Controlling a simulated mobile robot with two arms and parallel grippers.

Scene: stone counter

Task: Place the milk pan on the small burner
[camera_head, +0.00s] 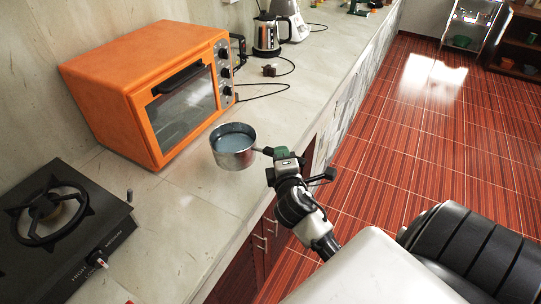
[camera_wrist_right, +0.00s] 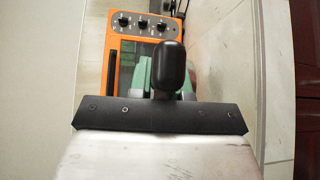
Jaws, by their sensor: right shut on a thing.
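The milk pan (camera_head: 233,158), a small silver pot with a dark handle, is upright at the counter's front edge, to the right of the orange oven. My right gripper (camera_head: 282,156) is shut on its handle, to the right of the pan body. I cannot tell how far the pan is above the counter. In the right wrist view a dark rounded handle end (camera_wrist_right: 169,65) stands up in front of the oven. A black gas stove (camera_head: 70,240) is at the lower left, with a burner under a black pan support (camera_head: 32,217). My left gripper is not in view.
The orange toaster oven (camera_head: 125,85) stands on the counter between the wall and the pan. A kettle (camera_head: 267,36) and another appliance (camera_head: 290,15) stand farther back. Bare counter (camera_head: 185,215) lies between pan and stove. A small dark plug with a cable lies behind the pan.

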